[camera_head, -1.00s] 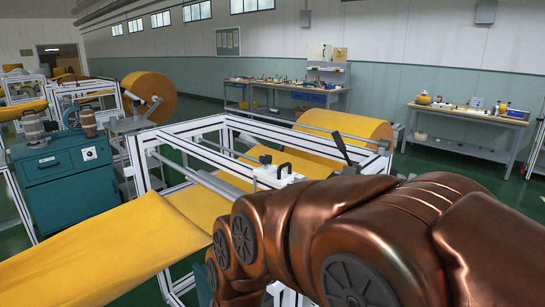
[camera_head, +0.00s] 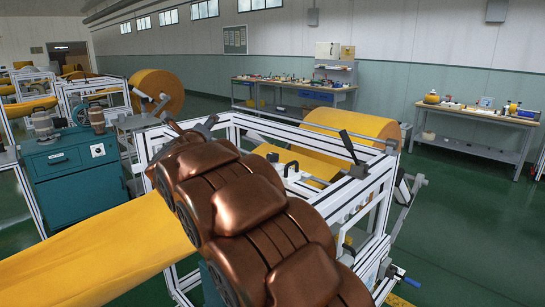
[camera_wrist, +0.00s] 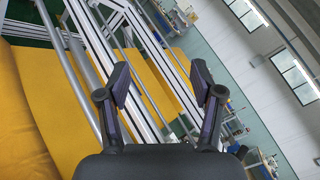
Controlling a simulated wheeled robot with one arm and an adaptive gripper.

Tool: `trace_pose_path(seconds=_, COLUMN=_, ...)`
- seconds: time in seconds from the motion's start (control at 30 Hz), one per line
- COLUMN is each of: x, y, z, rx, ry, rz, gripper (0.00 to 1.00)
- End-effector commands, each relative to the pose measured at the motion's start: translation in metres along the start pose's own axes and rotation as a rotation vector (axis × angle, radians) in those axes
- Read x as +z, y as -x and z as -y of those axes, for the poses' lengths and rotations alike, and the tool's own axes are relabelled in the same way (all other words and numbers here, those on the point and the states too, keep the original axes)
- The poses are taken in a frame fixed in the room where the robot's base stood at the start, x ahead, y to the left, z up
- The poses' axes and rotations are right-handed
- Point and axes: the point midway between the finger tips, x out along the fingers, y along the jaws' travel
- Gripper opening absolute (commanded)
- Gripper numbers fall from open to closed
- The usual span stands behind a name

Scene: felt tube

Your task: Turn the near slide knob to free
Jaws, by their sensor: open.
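I cannot make out a knob between the fingers.
The white machine frame (camera_head: 262,122) carries a yellow felt roll (camera_head: 350,124) at its back. A black lever (camera_head: 348,146) rises right of the knobs. A yellow felt sheet (camera_head: 95,250) runs out at left, near a teal cabinet (camera_head: 70,178). Green floor is free at right.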

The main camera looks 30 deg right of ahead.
Motion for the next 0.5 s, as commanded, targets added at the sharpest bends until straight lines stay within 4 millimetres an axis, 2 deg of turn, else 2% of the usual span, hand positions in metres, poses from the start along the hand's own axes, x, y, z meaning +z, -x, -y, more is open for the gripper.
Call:
trace_pose_path(seconds=0.1, x=-0.027, y=-0.016, z=0.015, rx=-0.173, ry=-0.211, rz=-0.104, gripper=0.66)
trace_pose_path(seconds=0.2, x=-0.057, y=-0.019, z=0.023, rx=-0.331, ry=-0.381, rz=-0.190, gripper=0.66)
trace_pose_path(seconds=0.3, x=-0.090, y=-0.013, z=0.025, rx=-0.487, ry=-0.525, rz=-0.268, gripper=0.66)
trace_pose_path(seconds=0.5, x=-0.139, y=0.010, z=0.020, rx=-0.731, ry=-0.707, rz=-0.373, gripper=0.66)
